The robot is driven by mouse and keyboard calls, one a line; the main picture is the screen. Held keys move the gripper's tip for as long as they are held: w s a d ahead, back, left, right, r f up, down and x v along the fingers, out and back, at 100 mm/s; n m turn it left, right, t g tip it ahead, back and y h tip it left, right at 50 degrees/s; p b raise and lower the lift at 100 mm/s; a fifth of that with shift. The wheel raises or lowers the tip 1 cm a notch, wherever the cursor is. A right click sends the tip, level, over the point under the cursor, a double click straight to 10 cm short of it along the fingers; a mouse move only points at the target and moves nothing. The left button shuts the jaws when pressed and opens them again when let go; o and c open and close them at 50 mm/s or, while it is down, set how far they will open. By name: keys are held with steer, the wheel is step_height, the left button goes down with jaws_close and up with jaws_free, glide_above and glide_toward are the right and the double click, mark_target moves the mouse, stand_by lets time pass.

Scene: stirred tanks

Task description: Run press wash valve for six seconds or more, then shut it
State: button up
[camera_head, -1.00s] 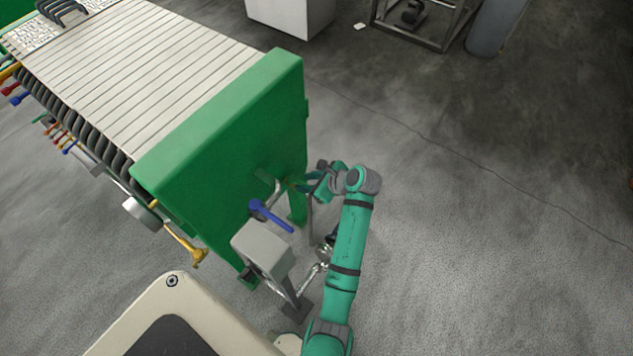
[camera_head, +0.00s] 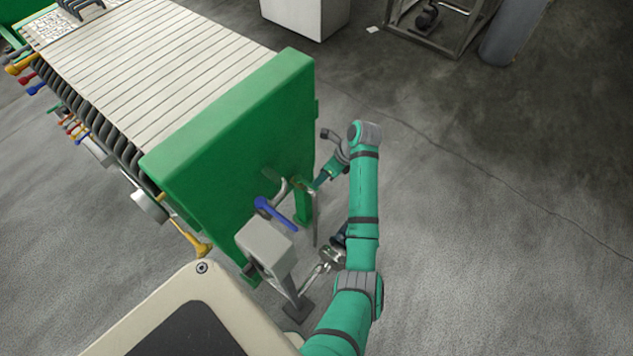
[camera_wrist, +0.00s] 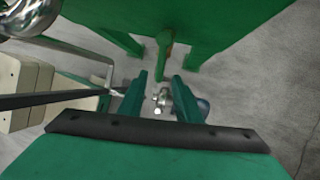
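The green filter press end plate (camera_head: 235,140) carries pipe fittings low on its near face. A blue lever (camera_head: 276,212) points down to the right there. In the wrist view a green lever handle (camera_wrist: 165,48) stands just beyond my fingertips, with a metal fitting (camera_wrist: 162,98) showing between the fingers. I cannot tell for sure which lever is the press wash valve. My gripper (camera_wrist: 160,76) is open with nothing between its tips, apart from the green handle. In the head view my gripper (camera_head: 318,183) is beside the plate's right side, partly hidden.
A grey box on a post (camera_head: 265,243) stands in front of the plate. A yellow lever (camera_head: 192,240) hangs at the press's left side. A pipe with metal fittings (camera_head: 325,260) runs low near my arm. The concrete floor to the right is clear.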

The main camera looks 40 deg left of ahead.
mark_target(309, 184)
steer(key=shift+x, duration=2.3)
jaws_close()
